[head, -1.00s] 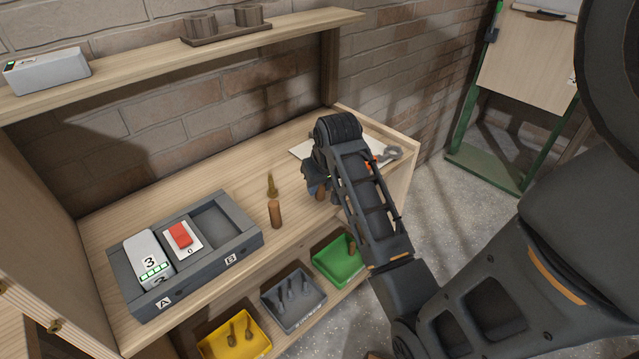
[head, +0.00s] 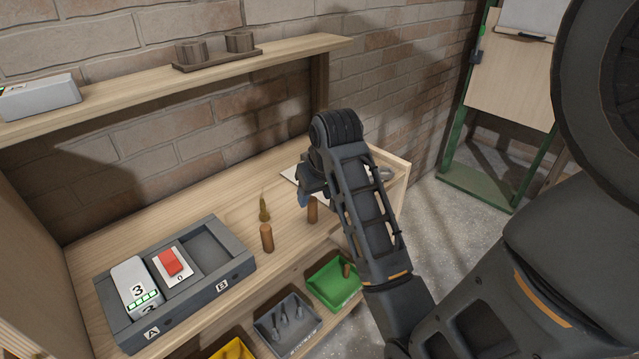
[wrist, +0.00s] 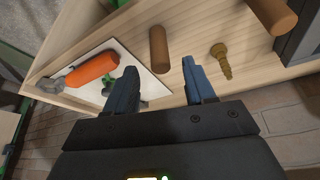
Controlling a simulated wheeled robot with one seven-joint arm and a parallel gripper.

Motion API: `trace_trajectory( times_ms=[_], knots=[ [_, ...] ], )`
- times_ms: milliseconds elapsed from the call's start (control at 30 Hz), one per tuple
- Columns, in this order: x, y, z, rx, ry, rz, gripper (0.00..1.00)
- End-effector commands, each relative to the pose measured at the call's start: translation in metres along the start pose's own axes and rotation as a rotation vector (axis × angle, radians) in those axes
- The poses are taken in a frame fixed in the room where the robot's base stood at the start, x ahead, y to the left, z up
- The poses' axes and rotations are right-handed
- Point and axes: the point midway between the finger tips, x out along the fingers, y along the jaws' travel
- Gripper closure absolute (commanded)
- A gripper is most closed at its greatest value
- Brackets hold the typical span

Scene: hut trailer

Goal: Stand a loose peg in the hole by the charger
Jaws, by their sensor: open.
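Two brown wooden pegs stand upright on the bench in the head view. One peg (head: 267,238) is near the charger (head: 240,277), and the other peg (head: 312,211) is beside my gripper (head: 303,192). In the wrist view my gripper (wrist: 160,88) is open and empty, its two blue-grey fingers apart. The nearer peg (wrist: 159,49) lies just beyond the gap between the fingertips, and the other peg (wrist: 273,14) is at the top right. The charger is a dark grey tray with bays marked A and B. I cannot make out the hole.
A brass stepped pin (head: 264,210) stands behind the pegs. A white sheet with an orange-handled tool (wrist: 91,70) lies by the bench end. Grey (head: 287,318) and green (head: 334,284) bins sit below the front edge. A shelf (head: 200,79) runs above.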

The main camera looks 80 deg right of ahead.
Motion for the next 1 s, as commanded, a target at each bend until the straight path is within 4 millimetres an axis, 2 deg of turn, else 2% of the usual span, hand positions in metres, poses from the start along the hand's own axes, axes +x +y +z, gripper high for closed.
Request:
trace_trajectory(
  times_ms=[33, 200, 333, 500, 667, 767, 900, 1000],
  knots=[
    [-0.011, 0.0, -0.001, -0.001, 0.005, 0.0, 0.46],
    [-0.039, 0.0, -0.001, 0.0, 0.003, 0.0, 0.46],
    [-0.052, 0.0, 0.0, 0.0, 0.001, 0.0, 0.46],
    [-0.057, 0.0, 0.0, 0.0, -0.001, 0.0, 0.46],
    [-0.051, -0.006, 0.006, -0.014, 0.008, -0.003, 0.46],
    [-0.039, -0.021, 0.019, -0.053, 0.044, -0.013, 0.46],
    [-0.018, -0.055, 0.053, -0.142, 0.135, -0.045, 0.46],
    [-0.01, -0.079, 0.081, -0.208, 0.212, -0.078, 0.46]
  ],
)
